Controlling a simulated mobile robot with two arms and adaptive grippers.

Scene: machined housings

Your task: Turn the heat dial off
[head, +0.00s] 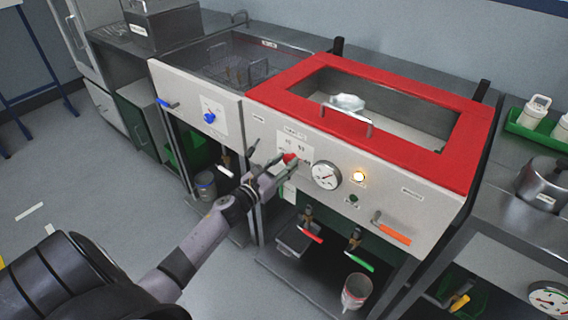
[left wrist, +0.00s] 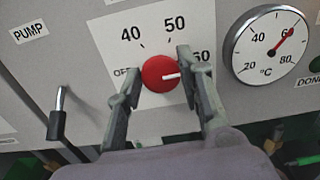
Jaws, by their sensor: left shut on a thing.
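The heat dial is a red round knob (left wrist: 161,74) with a white pointer line, on a white scale plate (left wrist: 120,40) marked OFF, 40, 50 and 60. Its pointer points right, toward 60. In the head view the red knob (head: 290,158) shows on the front panel of the red-topped tank. My left gripper (left wrist: 160,76) has a finger on each side of the knob and is shut on it; it also shows in the head view (head: 278,170). My right gripper is not in view.
A temperature gauge (left wrist: 271,45) sits right of the dial, and a lever (left wrist: 59,115) under a PUMP label sits left. An amber lamp (head: 358,176) is lit. An orange-handled lever (head: 392,231) and a blue knob (head: 209,117) are on the panels.

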